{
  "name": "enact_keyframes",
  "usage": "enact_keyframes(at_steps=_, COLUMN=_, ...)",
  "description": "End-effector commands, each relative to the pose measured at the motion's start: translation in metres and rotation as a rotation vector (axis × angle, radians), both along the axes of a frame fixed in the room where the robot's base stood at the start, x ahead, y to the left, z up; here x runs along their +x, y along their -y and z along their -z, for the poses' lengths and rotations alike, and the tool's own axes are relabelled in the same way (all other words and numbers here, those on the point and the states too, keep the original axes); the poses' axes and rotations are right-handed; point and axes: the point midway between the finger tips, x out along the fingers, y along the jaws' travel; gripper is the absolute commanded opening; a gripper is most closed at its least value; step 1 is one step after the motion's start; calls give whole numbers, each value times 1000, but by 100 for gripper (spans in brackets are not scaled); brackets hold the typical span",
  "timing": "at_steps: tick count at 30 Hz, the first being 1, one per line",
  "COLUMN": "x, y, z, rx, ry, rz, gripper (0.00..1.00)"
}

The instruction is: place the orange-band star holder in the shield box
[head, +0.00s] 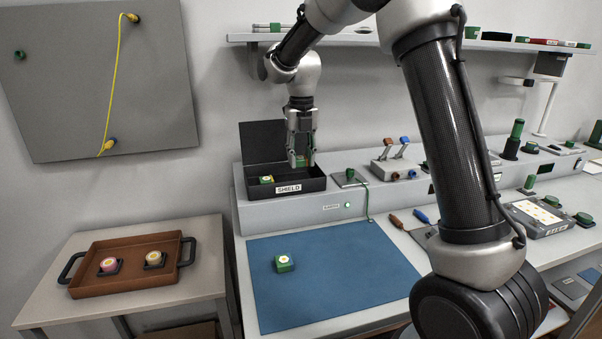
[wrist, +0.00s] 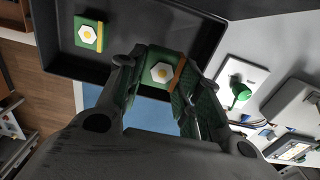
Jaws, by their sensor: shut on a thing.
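The shield box (head: 315,185) is a black open box labelled SHIELD, its lid (head: 262,138) standing up at the back. My gripper (head: 302,160) is over its right part, fingers pointing down. In the wrist view my gripper (wrist: 160,88) is shut on a green holder (wrist: 165,58) with a white hexagon, yellow dot and orange band. Whether the held holder touches the box floor cannot be told. Another green holder (wrist: 88,33) with a white hexagon and a yellow-orange band lies inside the box at the left; it also shows in the head view (head: 266,180).
A green block (head: 284,263) sits on the blue mat (head: 340,280). A brown tray (head: 100,285) at left holds two round-topped pieces. Right of the box are a small plate with a green plug (head: 349,177) and a lever unit (head: 391,165). A shelf (head: 400,41) runs above.

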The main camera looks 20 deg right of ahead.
Motion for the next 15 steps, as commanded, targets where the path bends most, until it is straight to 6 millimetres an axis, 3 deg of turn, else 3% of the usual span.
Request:
enact_keyframes(at_steps=9, x=-1, y=0, z=42, rx=-1, ry=-1, rz=0, gripper=12)
enact_keyframes(at_steps=15, x=0, y=0, z=52, rx=0, ry=2, rz=0, gripper=12)
